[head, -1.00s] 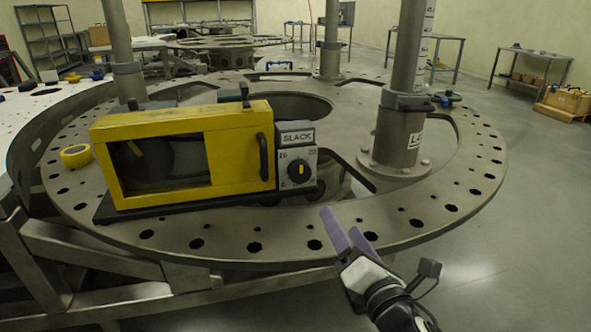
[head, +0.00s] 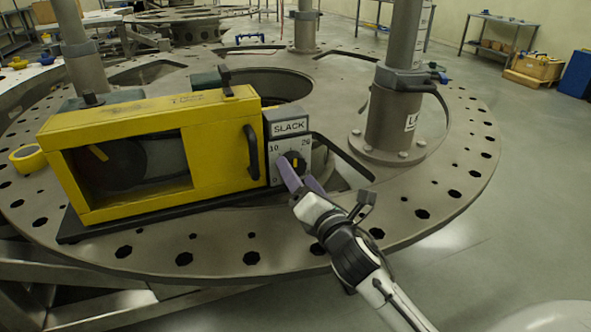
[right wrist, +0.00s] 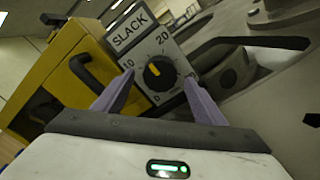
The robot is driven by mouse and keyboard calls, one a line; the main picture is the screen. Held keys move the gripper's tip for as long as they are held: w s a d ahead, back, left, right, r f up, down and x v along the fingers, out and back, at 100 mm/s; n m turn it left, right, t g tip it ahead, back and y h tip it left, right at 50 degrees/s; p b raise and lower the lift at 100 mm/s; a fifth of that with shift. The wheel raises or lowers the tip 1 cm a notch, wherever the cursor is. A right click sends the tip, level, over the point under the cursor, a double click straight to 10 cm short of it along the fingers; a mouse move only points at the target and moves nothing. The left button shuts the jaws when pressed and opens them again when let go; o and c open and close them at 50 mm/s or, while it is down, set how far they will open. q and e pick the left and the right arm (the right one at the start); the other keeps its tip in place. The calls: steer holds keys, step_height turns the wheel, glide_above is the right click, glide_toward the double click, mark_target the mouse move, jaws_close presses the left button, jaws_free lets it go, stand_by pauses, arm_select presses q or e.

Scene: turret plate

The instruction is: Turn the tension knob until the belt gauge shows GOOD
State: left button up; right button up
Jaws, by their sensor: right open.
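The black tension knob (right wrist: 160,73) with a yellow pointer sits on a pale dial panel (right wrist: 178,57) marked 0, 10 and 20. In the head view the knob (head: 293,161) is partly hidden by my fingers. The belt gauge above it (right wrist: 130,27) reads SLACK, and it also reads SLACK in the head view (head: 289,127). In the right wrist view the yellow pointer points up and left of the 20. My right gripper (right wrist: 155,95) is open in front of the knob, with one purple finger to each side of it. Whether the fingers touch it is unclear. My left gripper is not in view.
The yellow machine housing (head: 220,150) with a black handle (head: 251,152) stands left of the dial. A grey post (head: 393,120) rises to its right on the round plate (head: 400,205) with holes. A yellow tape roll (head: 27,158) lies at the left.

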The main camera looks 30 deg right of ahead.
mark_target(293, 165)
steer(key=shift+x, duration=1.2)
steer(key=c, duration=1)
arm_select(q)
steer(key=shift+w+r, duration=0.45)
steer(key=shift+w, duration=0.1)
arm_select(e)
steer(key=shift+c, duration=0.2)
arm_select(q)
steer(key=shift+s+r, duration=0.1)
arm_select(e)
steer(key=m+p, duration=0.1)
steer(key=m, duration=0.2)
steer(key=shift+p, duration=0.35)
steer(key=shift+r+m+p, duration=0.1)
steer(key=shift+m+p, duration=0.35)
steer(key=shift+m, duration=0.75)
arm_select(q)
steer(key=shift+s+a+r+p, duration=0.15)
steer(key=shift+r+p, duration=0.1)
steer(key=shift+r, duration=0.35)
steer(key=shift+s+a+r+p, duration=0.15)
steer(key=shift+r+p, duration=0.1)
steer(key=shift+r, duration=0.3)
arm_select(e)
steer(key=shift+m, duration=1.6)
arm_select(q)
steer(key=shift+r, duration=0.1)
